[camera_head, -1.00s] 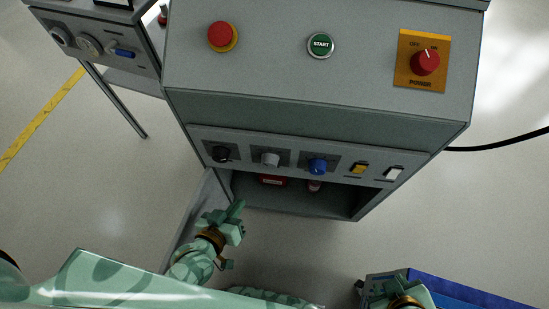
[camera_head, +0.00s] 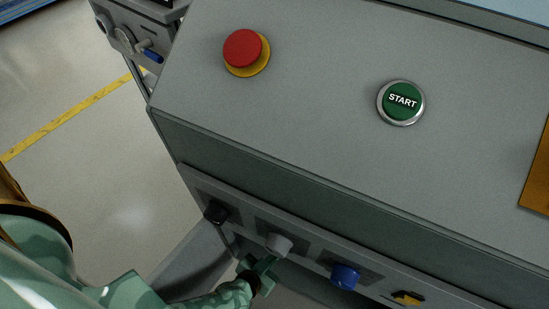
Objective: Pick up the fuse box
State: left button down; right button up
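No fuse box can be made out in the head view now. The grey cabinet (camera_head: 300,120) fills most of the picture, and its lower opening is mostly hidden by the front panel and my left arm. My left gripper (camera_head: 265,266) is at the cabinet's front, just below the light grey knob (camera_head: 279,244). Its fingers are small and partly hidden, so I cannot tell whether they are open or hold anything. My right gripper is out of view.
The sloping top carries a red emergency button (camera_head: 243,48) and a green START button (camera_head: 401,101). A black knob (camera_head: 216,212), a blue knob (camera_head: 345,277) and a yellow switch (camera_head: 407,298) stick out from the front panel. Open floor (camera_head: 120,150) lies to the left.

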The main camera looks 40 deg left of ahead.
pick_arm(q)
jog(key=w+b, duration=0.1)
jog(key=w, duration=0.8)
jog(key=shift+d+f, duration=0.1)
jog(key=shift+d, duration=0.05)
jog(key=shift+f+b, duration=0.5)
jog(key=shift+b, duration=0.15)
jog(key=shift+f, duration=0.2)
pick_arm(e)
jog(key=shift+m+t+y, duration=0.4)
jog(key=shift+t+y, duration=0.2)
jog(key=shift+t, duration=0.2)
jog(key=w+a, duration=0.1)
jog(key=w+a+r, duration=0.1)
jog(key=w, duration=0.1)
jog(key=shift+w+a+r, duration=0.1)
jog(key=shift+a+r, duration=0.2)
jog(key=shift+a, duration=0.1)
